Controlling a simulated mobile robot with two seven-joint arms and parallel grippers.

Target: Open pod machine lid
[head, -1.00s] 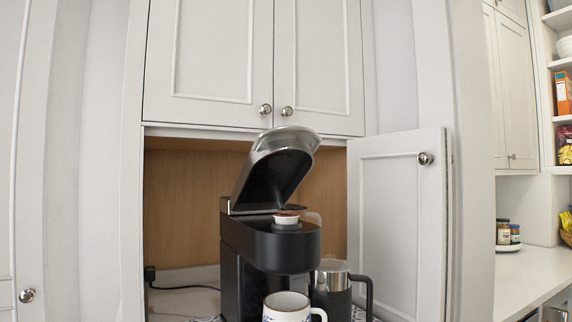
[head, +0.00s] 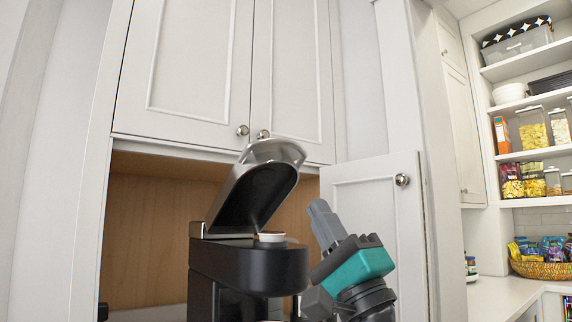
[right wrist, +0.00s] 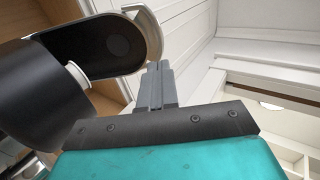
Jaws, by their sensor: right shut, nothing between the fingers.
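The black pod machine (head: 248,266) stands in the cabinet nook. Its silver-rimmed lid (head: 262,182) is tilted up, wide open, hinged at the left. A white pod (head: 271,237) sits on top of the machine under the lid. In the right wrist view the lid (right wrist: 100,48) is at the upper left, with the pod (right wrist: 77,76) below it. My right gripper (head: 322,213), grey with a teal body, is just right of the lid, apart from it in the head view, with its fingers shut and empty; they also show in the right wrist view (right wrist: 157,75). My left gripper is not in view.
An open white cabinet door (head: 375,200) stands right of the gripper. Closed cabinet doors (head: 205,70) are above the nook. Pantry shelves (head: 530,110) and a basket of snacks (head: 542,268) are at the far right.

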